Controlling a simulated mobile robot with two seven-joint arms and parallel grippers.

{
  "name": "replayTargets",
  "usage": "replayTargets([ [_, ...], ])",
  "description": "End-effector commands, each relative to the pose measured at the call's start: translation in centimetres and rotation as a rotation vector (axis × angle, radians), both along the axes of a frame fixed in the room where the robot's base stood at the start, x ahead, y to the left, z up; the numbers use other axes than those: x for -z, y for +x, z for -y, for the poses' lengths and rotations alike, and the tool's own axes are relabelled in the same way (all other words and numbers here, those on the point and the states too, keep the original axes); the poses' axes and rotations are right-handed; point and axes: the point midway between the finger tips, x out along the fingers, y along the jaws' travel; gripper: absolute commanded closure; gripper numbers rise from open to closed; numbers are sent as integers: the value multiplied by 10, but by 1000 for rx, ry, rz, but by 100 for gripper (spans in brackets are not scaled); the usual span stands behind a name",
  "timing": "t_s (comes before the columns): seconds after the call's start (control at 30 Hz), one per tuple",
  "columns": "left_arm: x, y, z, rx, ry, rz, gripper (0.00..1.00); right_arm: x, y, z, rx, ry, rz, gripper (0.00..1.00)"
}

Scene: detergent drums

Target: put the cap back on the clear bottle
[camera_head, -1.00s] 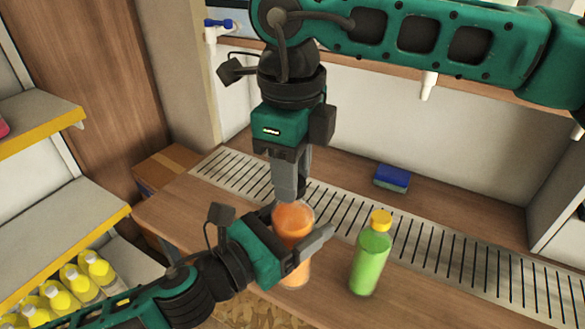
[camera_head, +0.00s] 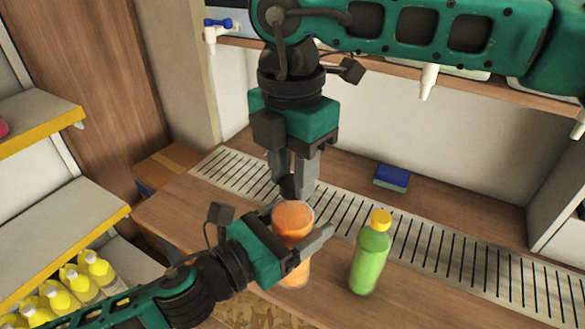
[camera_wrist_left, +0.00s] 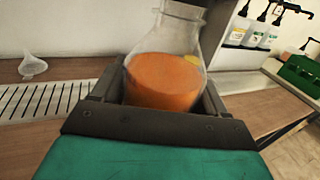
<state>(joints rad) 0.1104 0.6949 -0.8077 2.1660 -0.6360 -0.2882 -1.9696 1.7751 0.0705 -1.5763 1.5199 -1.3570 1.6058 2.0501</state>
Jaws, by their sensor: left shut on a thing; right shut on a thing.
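The clear bottle, holding orange liquid (camera_head: 293,217), stands upright between the fingers of my left gripper (camera_head: 298,240). My right gripper (camera_head: 291,180) points down right above the bottle and is shut on a small dark thing, which looks like the cap (camera_head: 288,188). The fingers partly hide it. I cannot tell whether the cap touches the bottle's neck, which is hard to see here.
A green bottle with a yellow cap (camera_head: 370,258) stands close to the right. A blue sponge (camera_head: 392,178) lies behind the slotted drain strip (camera_head: 440,248). Several yellow-capped bottles (camera_head: 75,280) stand on the left shelf. A funnel (camera_wrist_left: 32,68) and several pump dispensers (camera_wrist_left: 255,33) show in the wrist view.

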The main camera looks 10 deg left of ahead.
Motion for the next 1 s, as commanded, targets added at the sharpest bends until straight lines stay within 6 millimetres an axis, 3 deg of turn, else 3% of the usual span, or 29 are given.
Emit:
replayTargets([
  [0.2, -2, -1, 1, 3, -2, 4, 100, 0, 1, 1, 348, 0, 3, 93],
  [0.33, -2, -1, 1, 3, -2, 4, 100, 0, 1, 1, 334, 0, 3, 93],
  [0.37, -2, -1, 1, 3, -2, 4, 100, 0, 1, 1, 334, 0, 3, 64],
  [0.67, -2, 0, 0, 2, -2, 4, 100, 0, 0, 0, 331, -1, 1, 36],
  [1.0, -2, 0, 0, 1, -2, 4, 100, -6, 1, 0, 330, 1, 2, 36],
])
